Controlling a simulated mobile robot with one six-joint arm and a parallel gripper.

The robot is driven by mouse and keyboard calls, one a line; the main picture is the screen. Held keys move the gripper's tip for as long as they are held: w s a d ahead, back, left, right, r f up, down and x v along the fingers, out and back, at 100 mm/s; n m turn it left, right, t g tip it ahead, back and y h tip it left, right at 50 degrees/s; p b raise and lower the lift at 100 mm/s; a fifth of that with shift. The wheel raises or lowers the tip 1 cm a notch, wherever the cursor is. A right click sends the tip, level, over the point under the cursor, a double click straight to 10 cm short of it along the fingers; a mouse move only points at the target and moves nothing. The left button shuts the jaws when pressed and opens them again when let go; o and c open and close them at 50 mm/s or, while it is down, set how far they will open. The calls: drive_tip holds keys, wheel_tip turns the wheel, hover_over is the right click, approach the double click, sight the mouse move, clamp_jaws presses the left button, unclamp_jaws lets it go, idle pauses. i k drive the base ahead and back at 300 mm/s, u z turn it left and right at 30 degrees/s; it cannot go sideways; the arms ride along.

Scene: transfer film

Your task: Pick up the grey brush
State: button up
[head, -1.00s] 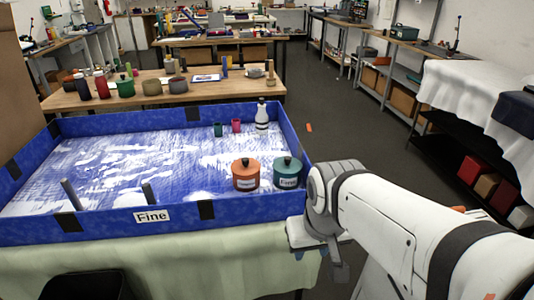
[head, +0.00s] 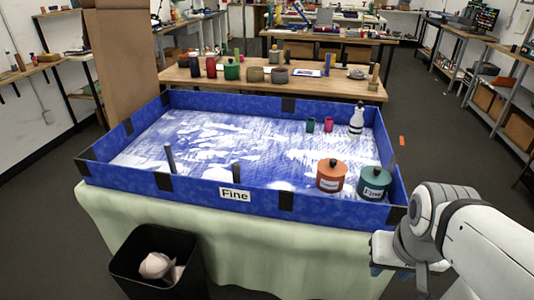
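Two thin dark grey sticks stand up near the front wall inside the blue tray, one at the left (head: 170,157) and one nearer the middle (head: 236,172). I cannot tell whether either is the grey brush, and nothing else shows clearly as one. The blue tray (head: 140,179) has a white-streaked floor and a "Fine" label on its front wall. My gripper (head: 397,271) is low at the right, outside the tray's front right corner and apart from the sticks. Its fingers are too hidden to tell open from shut.
An orange lidded pot (head: 331,177) and a teal lidded pot (head: 374,184) are at the tray's right front. A white bottle (head: 356,119) and two small cups are behind them. A black bin (head: 130,262) stands in front of the cloth-covered table (head: 265,250).

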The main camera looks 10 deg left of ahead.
sight(235, 166)
drive_tip(key=z, duration=0.15)
drive_tip(key=k, duration=0.3)
drive_tip(key=u, duration=0.7)
drive_tip(key=i, duration=1.5)
drive_tip(key=u, duration=0.6)
drive_tip(key=k, duration=0.85)
drive_tip(key=u, duration=0.15)
drive_tip(key=i, duration=0.95)
drive_tip(key=z, duration=0.1)
